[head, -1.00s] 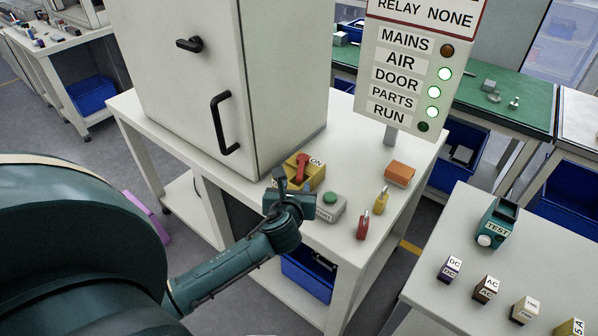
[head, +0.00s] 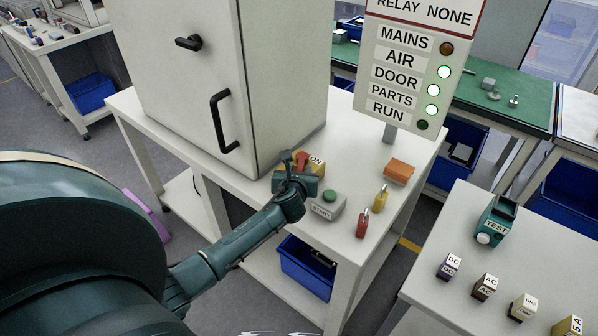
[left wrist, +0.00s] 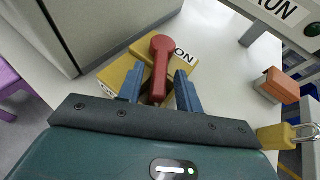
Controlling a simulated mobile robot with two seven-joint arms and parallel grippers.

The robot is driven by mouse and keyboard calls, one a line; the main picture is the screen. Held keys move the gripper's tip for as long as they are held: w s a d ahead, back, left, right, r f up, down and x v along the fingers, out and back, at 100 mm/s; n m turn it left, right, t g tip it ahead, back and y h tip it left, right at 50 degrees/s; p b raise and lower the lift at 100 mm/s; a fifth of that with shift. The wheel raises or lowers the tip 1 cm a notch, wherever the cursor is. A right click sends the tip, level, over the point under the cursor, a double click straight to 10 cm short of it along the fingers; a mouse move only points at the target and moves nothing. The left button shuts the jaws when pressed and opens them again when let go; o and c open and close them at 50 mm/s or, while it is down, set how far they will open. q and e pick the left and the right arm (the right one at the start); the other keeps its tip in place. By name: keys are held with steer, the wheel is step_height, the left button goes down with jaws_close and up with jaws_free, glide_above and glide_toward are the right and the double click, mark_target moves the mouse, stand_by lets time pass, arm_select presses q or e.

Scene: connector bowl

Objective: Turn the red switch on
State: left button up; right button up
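The red switch (left wrist: 160,62) is a red lever with a round head on a yellow box (left wrist: 120,74) marked ON. In the head view the red switch (head: 302,160) is partly hidden behind my left gripper (head: 292,172). In the left wrist view, my left gripper (left wrist: 159,90) is open, with one blue finger on each side of the lever. The lever lies between the fingers, with a gap visible on both sides. I cannot tell how deep the fingers reach. My right gripper is not in view.
A grey START box (head: 326,207) with a green button stands beside the gripper. Red (head: 362,224) and yellow (head: 380,199) padlocks and an orange block (head: 398,172) are to the right. A tall cabinet (head: 285,80) stands behind. The sign (head: 408,75) shows MAINS dull amber and RUN dark.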

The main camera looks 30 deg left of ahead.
arm_select(q)
jaws_close()
steer(key=shift+w, duration=0.1)
stand_by(0.4)
